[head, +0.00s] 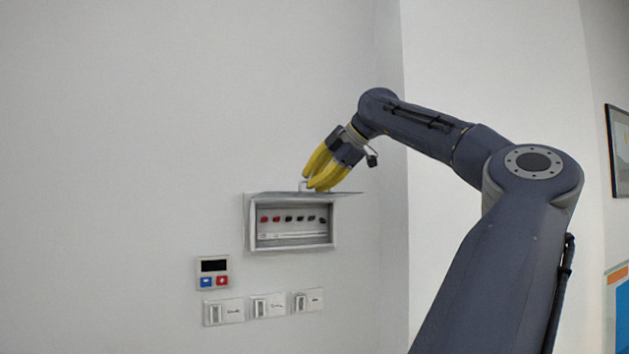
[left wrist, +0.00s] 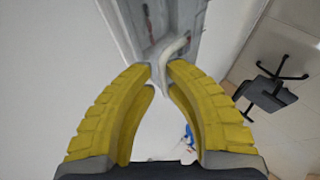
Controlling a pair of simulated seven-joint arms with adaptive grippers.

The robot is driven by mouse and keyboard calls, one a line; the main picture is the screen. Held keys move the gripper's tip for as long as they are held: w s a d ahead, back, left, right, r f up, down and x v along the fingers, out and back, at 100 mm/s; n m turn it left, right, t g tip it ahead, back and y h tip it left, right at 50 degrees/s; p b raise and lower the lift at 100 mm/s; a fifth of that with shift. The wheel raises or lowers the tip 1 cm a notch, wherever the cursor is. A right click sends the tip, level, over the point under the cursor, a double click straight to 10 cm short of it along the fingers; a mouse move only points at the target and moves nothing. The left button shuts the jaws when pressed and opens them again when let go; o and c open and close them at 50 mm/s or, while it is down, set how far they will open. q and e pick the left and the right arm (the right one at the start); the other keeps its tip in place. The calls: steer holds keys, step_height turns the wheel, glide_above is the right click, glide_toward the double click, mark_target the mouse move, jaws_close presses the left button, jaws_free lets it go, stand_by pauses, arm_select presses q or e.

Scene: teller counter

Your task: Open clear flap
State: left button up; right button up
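A small wall box (head: 254,244) with a row of red and dark switches hangs on the white wall. Its clear flap (head: 350,194) is raised and shows nearly edge-on along the top, so the box front is uncovered. My left gripper (head: 307,187) is above the box at the flap, its yellow fingers pointing down-left. In the left wrist view the fingertips (left wrist: 160,68) are close together, with the pale curved handle (left wrist: 176,47) between them. They appear shut on it. The contact is partly hidden by the fingers. My right gripper is not in view.
A keypad panel (head: 213,265) with a dark display and several switch plates (head: 268,306) sit on the wall below the box. A wall corner is to the right. A dark chair (left wrist: 268,90) shows in the left wrist view.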

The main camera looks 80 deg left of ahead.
arm_select(q)
steer(key=o, duration=0.4)
steer(key=v, duration=1.2)
steer(key=shift+r, duration=0.1)
